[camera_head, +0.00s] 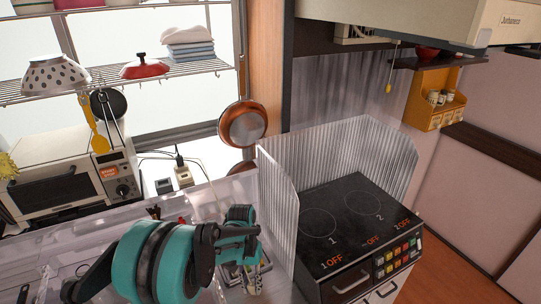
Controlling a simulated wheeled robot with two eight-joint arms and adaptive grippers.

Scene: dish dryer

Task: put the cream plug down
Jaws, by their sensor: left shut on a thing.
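My left arm reaches in from the bottom left, and its teal and black gripper (246,274) is low over the clear counter beside the stove. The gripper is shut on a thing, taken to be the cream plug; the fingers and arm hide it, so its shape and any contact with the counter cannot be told. A pale cord runs on the counter behind the gripper. My right gripper is not in view.
A black stove (345,225) with a corrugated metal guard (282,205) stands right of my gripper. A toaster oven (65,180) stands at the left. A power outlet block (183,177) with cords lies behind. A copper pan (243,124) hangs on the post.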

